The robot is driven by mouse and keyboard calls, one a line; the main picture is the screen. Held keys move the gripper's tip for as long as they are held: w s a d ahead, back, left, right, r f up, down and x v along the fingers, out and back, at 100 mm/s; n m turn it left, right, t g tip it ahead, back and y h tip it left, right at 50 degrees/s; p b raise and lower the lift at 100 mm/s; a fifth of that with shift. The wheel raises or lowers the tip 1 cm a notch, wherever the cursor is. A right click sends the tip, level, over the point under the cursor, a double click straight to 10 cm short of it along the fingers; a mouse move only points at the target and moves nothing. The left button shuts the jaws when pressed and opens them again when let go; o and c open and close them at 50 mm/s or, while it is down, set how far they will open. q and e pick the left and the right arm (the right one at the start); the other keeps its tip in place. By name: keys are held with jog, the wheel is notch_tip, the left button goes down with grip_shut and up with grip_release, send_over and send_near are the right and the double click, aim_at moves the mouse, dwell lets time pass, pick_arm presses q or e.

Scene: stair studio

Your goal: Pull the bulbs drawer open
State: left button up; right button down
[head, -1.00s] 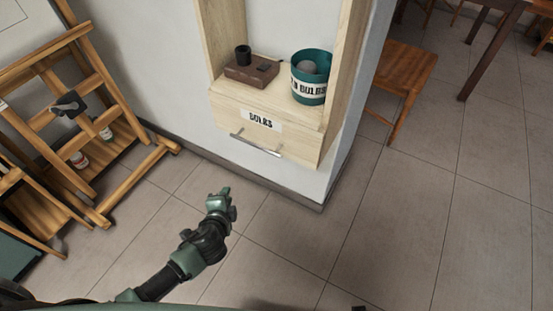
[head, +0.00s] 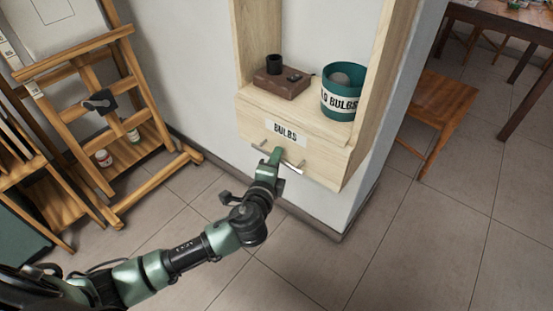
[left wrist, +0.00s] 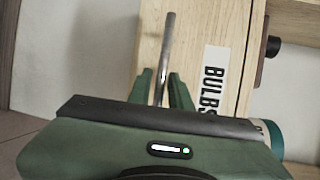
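The bulbs drawer (head: 313,158) is a pale wooden front with a "BULBS" label (head: 286,133) and a silver bar handle (head: 293,168), low in a wall cabinet. It looks closed. My left gripper (head: 276,155) is at the handle and hides its middle. In the left wrist view the handle (left wrist: 167,50) runs between the two fingers (left wrist: 161,84), one on each side. The fingers look apart, with a gap beside the bar, so the gripper seems open around it. The label (left wrist: 212,80) is to the right there. My right gripper is not in view.
Wooden easels (head: 95,110) are at the left, a wooden chair (head: 439,108) at the right. The tiled floor (head: 330,265) in front is clear.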

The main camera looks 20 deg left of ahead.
pick_arm(q)
jog(key=shift+w, duration=0.15)
grip_shut()
jog(key=shift+f, duration=0.1)
dwell(1.3)
